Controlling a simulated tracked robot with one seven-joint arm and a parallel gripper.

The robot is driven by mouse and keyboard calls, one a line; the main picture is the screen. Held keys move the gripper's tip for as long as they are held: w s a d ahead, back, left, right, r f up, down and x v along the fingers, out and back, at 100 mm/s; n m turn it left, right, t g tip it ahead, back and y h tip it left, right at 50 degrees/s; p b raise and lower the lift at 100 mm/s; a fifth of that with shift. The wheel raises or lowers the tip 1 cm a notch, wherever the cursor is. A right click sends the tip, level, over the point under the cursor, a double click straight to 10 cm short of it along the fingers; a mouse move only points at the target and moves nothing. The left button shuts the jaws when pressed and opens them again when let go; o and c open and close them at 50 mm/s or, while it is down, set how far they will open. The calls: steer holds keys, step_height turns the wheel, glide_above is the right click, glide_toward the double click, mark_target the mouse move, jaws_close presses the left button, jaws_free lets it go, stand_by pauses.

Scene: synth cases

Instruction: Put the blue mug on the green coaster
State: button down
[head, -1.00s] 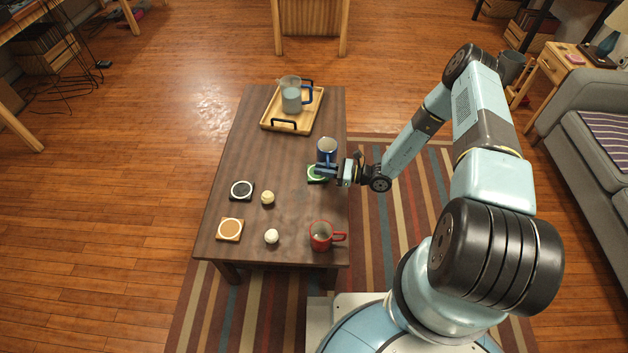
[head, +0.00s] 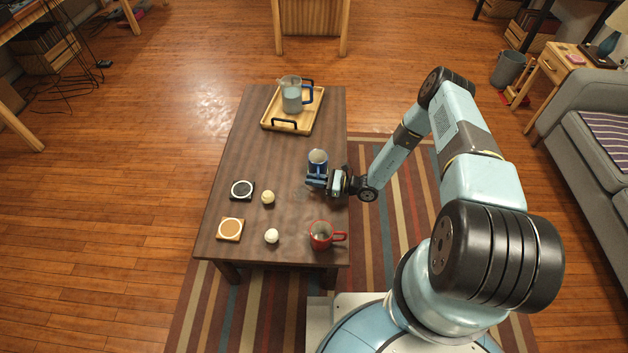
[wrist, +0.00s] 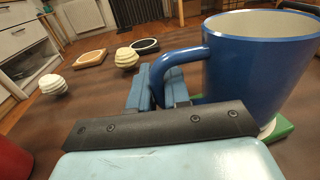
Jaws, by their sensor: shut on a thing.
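The blue mug (head: 317,158) is upright near the right side of the table in the head view. It fills the right of the wrist view (wrist: 258,70), its handle toward me. My gripper (head: 318,183) is shut on the handle, and its blue fingers (wrist: 158,88) flank the handle in the wrist view. The green coaster (wrist: 282,128) shows only as an edge and a bit of pale ring under the mug in the wrist view. In the head view the mug and gripper hide it. I cannot tell whether the mug's base touches it.
A red mug (head: 321,236) stands at the table's near right corner. Two pale ridged balls (head: 268,197) (head: 271,236), a black coaster (head: 242,190) and a tan coaster (head: 230,229) lie left. A wooden tray (head: 309,118) with a pitcher (head: 291,95) is at the far end. The table's middle-left is clear.

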steer(key=c, duration=1.1)
jaws_free()
steer(key=d, duration=0.4)
steer(key=s+d, duration=0.1)
steer(key=d, duration=0.3)
steer(key=s+d, duration=0.1)
steer(key=d, duration=0.3)
